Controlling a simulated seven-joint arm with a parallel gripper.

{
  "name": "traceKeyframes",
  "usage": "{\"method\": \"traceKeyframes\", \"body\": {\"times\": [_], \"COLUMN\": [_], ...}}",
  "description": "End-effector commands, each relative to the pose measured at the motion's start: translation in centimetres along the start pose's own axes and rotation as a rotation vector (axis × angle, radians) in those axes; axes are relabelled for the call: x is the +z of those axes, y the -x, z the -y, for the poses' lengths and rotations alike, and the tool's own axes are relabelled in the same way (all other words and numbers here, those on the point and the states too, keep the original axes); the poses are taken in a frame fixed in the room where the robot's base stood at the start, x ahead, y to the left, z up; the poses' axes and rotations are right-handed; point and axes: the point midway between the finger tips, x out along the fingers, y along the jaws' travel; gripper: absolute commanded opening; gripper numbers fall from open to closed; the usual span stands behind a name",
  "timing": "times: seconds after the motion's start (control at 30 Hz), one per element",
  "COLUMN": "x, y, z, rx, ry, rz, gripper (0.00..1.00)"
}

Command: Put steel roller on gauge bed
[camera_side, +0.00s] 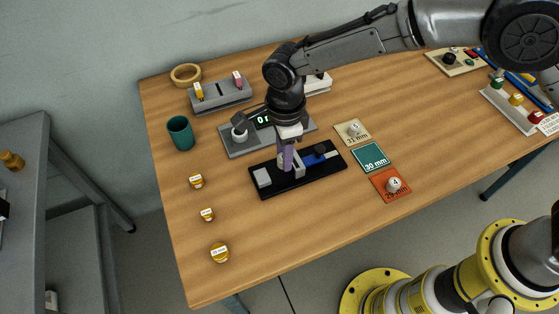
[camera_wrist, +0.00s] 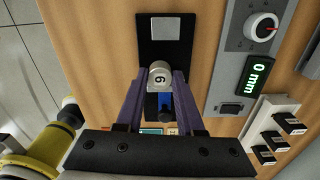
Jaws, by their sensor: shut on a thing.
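My gripper (camera_side: 287,157) has purple fingers and points down over the black gauge bed (camera_side: 270,194). In the wrist view its fingers (camera_wrist: 160,88) are shut on a steel roller (camera_wrist: 160,74) marked 6 on its upright top face. The roller is between a pale square block (camera_wrist: 166,27) on the bed and a blue slider (camera_wrist: 165,103). In the side view the fingers mostly hide the roller; I cannot tell whether it touches the bed. The blue slider (camera_side: 312,158) shows right of the fingers. The grey gauge unit's display (camera_wrist: 260,76) reads 0 mm.
Right of the bed are a tan card (camera_side: 361,136) with a roller, an empty teal 30 mm card (camera_side: 370,157) and an orange card (camera_side: 383,194) with roller 4. A green cup (camera_side: 181,134) stands left. Several brass pieces lie at the left.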

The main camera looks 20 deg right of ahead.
Motion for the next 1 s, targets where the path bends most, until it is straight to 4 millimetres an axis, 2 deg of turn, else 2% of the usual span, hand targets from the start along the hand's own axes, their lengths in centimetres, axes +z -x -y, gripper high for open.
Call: {"method": "traceKeyframes", "body": {"times": [0.27, 0.47, 0.87, 0.9, 1.0], "x": [0.8, 0.8, 0.8, 0.8, 0.8], "y": [-1.6, -4.1, -4.6, -4.6, -4.6], "z": [0.9, 0.8, 0.8, 0.8, 0.8], "rx": [-0.001, -0.001, -0.001, -0.001, -0.001], "ry": [0.000, 0.000, 0.000, 0.000, 0.000], "rz": [0.000, 0.001, 0.001, 0.001, 0.001], "gripper": [0.00, 0.00, 0.00, 0.44, 0.62]}}
